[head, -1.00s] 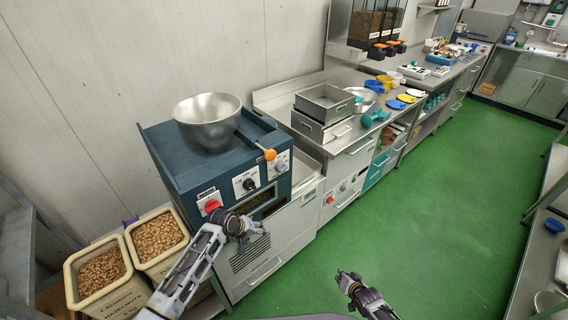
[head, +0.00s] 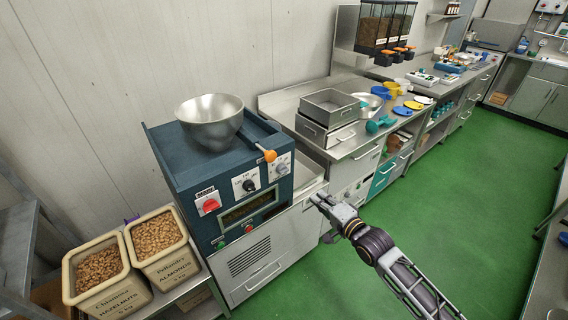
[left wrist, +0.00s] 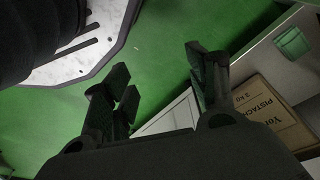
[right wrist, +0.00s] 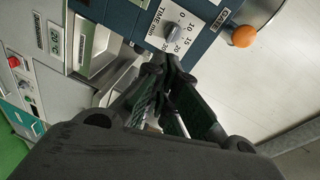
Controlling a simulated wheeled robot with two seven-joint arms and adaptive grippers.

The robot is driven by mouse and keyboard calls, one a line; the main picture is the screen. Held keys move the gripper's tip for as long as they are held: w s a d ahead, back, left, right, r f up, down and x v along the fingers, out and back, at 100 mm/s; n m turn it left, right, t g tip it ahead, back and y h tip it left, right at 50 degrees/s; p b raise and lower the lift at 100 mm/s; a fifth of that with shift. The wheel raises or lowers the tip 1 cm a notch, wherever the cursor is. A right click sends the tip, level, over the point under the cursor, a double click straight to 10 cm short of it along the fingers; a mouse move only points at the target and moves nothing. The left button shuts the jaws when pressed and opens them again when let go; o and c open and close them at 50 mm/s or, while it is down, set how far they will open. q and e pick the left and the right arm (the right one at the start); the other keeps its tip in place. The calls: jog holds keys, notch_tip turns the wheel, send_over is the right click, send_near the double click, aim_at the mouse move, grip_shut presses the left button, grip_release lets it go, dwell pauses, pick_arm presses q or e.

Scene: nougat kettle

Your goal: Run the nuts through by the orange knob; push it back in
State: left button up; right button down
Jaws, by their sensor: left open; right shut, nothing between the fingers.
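The orange knob (head: 270,155) sticks out at the right front top edge of the dark blue machine (head: 190,170). In the right wrist view the orange knob (right wrist: 243,36) shows at the upper right, beside the gate label. My right gripper (head: 318,197) is shut and empty, in front of the machine's right side and apart from the knob. It also shows in the right wrist view (right wrist: 168,62), below the time dial (right wrist: 175,32). My left gripper (left wrist: 158,85) is open and empty over the green floor. It is not in the head view.
A metal bowl (head: 210,118) sits on top of the machine. Tubs of hazelnuts (head: 103,285) and almonds (head: 165,255) stand at the left. Metal trays (head: 330,108) sit on the counter at right. A pistachio box (left wrist: 270,112) is near my left gripper. The green floor is clear.

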pick_arm(q)
jog(key=s+a+f+m, duration=0.1)
jog(key=s+f, duration=0.1)
jog(key=s, duration=0.6)
jog(key=s+f+m+g, duration=0.1)
jog(key=s+f, duration=0.1)
jog(key=s, duration=0.7)
jog(key=shift+a+f, duration=0.35)
jog(key=shift+f, duration=0.05)
pick_arm(e)
jog(key=s+a+r+y, duration=0.1)
jog(key=s+a+r, duration=0.1)
jog(key=r, duration=0.3)
jog(key=s+a+r+y, duration=0.2)
jog(key=r, duration=0.3)
jog(key=shift+r+m, duration=0.25)
jog(key=shift+m, duration=0.15)
pick_arm(q)
jog(key=shift+b, duration=0.3)
pick_arm(e)
jog(key=shift+a, duration=0.1)
